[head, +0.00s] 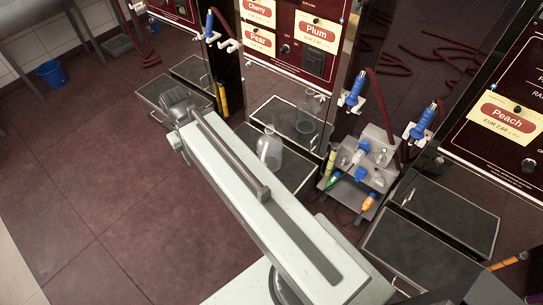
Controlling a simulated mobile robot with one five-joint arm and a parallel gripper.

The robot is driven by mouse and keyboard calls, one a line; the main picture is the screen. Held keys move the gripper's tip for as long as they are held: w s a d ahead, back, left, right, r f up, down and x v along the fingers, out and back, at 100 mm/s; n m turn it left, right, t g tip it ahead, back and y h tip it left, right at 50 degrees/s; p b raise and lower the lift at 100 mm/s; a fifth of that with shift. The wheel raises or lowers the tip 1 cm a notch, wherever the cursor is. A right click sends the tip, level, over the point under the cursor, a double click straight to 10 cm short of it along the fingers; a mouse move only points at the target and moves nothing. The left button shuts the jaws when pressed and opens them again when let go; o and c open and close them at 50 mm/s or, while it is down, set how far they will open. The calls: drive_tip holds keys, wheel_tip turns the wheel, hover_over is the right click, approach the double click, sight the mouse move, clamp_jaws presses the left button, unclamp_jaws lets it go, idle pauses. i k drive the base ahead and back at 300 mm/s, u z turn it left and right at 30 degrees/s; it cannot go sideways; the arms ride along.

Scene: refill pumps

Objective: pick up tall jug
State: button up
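A clear, see-through jug (269,149) stands on the drip tray in front of the Pear, Cherry and Plum pump. My arm runs from the bottom right up to a dark grey joint left of the jug. My gripper is not in view, so I cannot see its fingers or whether it holds anything.
Another drip tray (173,97) is at the upper left. An empty tray (418,258) lies below the Peach label (509,122). A blue bucket (51,73) is far left; the left floor is clear.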

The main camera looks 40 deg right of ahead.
sight(269, 146)
drive_tip(key=u, duration=0.6)
drive_tip(key=i, duration=0.55)
drive_tip(key=u, duration=0.35)
